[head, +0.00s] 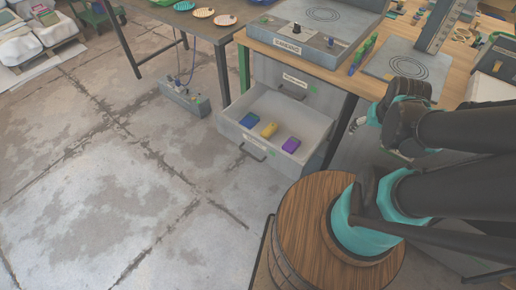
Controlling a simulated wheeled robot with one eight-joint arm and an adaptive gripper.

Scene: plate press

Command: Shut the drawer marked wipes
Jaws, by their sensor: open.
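An open drawer (283,165) sticks out from under the workbench, low in the middle of the head view. Its front bears a handle (252,152) and a small label too blurred to read. Inside lie a blue block (250,119), a yellow block (269,130) and a purple block (291,145). Above it is a closed drawer (318,92) with a label that I cannot read surely. My gripper (358,123) is partly seen, open and apart from the drawer, to its right beside the bench; my arm hides much of it.
A round wooden barrel top (310,215) stands in front, close below the drawer. The workbench (365,85) carries a grey press base (310,45). A grey box with a cable (185,100) lies on the floor left of the drawer. The concrete floor (110,190) at left is clear.

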